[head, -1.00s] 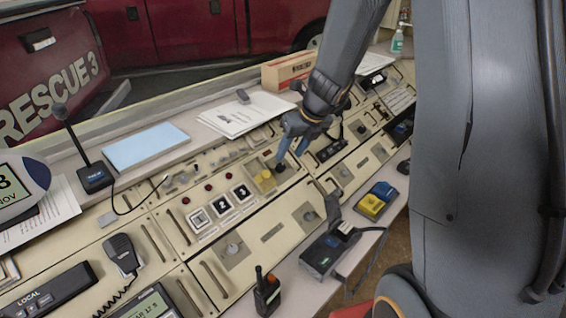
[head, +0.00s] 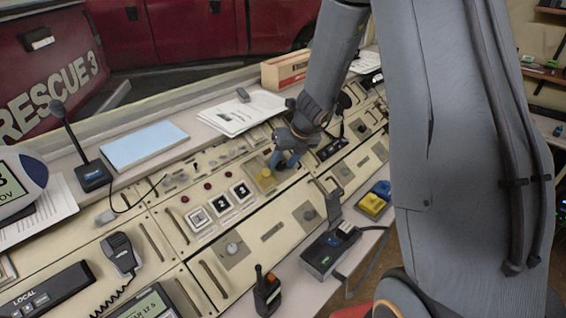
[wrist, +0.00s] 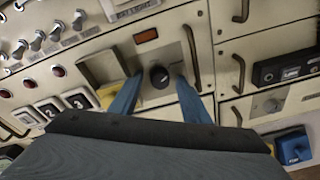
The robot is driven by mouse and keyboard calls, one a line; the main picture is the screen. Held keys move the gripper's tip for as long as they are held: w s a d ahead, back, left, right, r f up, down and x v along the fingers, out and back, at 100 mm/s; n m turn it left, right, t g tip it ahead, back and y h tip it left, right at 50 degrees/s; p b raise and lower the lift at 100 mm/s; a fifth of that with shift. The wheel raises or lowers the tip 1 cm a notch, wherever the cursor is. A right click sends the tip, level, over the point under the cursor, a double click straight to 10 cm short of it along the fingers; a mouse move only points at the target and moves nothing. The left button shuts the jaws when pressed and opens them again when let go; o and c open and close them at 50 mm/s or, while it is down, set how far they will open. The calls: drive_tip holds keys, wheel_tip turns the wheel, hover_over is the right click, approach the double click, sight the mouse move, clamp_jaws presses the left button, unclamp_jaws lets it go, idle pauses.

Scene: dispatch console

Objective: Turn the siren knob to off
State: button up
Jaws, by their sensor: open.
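A black round knob (wrist: 159,76) sits on a grey plate in the console, below a small orange window (wrist: 146,35). I cannot read a label for it or its setting. My gripper (wrist: 158,82) is open, with one blue finger on each side of the knob in the wrist view. I cannot tell whether either finger touches it. In the head view my gripper (head: 283,161) is low over the console, right of a yellow part (head: 265,179), and its fingers hide the knob.
Numbered buttons (head: 221,203) lie to the left. Papers (head: 240,113) and a cardboard box (head: 286,69) are on the shelf behind. A handheld radio (head: 267,291) stands at the front.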

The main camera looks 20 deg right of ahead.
drive_tip(key=c, duration=1)
drive_tip(key=shift+c, duration=0.2)
